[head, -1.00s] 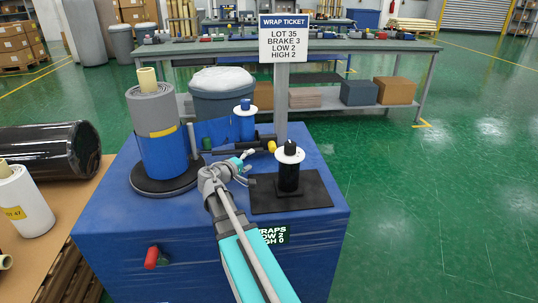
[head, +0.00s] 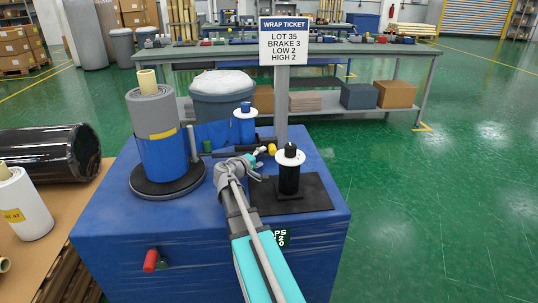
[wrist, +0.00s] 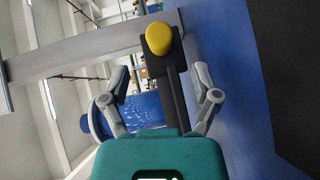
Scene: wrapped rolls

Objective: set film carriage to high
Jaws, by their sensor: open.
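A yellow knob (head: 272,149) sits on a dark block by the grey post, behind my gripper. In the wrist view the yellow knob (wrist: 160,37) is on a black block, just beyond and between the fingertips. My gripper (wrist: 163,85) is open and empty, apart from the knob; it also shows in the head view (head: 259,158). A blue film spool (head: 245,128) with a white disc stands left of the post. Blue film runs from it to the grey roll (head: 155,105), whose lower part is wrapped blue. I cannot tell which part is the film carriage.
A wrap ticket (head: 284,41) reads brake 3, low 2, high 2. A black spool (head: 289,175) with a white disc stands on a dark plate right of my gripper. A counter display (head: 282,238) is partly hidden by my arm. A red knob (head: 151,259) is on the front.

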